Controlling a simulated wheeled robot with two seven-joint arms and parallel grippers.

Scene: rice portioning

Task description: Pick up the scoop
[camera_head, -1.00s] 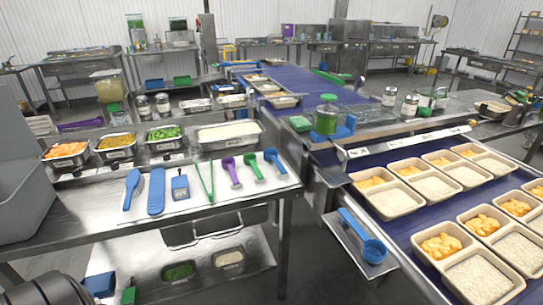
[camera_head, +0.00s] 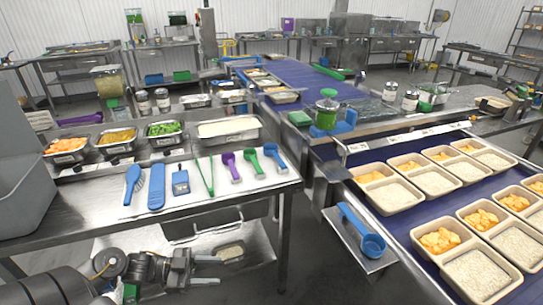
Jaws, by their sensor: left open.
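A blue scoop (camera_head: 372,245) with a long handle lies on a small metal side shelf beside the conveyor. More scoops lie on the white mat of the left table: a purple one (camera_head: 232,168), a green one (camera_head: 254,164) and a blue one (camera_head: 276,159). My left gripper (camera_head: 208,270) is at the lower left, in front of the left table and below its top in the picture. Its two fingers are apart and point right, with nothing between them. It is well left of the scoop on the side shelf. My right gripper is out of view.
The conveyor (camera_head: 408,220) carries several trays of rice and orange food. The left table's front edge (camera_head: 150,224) lies above my left gripper in the picture. Food pans, including a rice pan (camera_head: 228,131), stand behind the mat. A floor gap separates table and side shelf.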

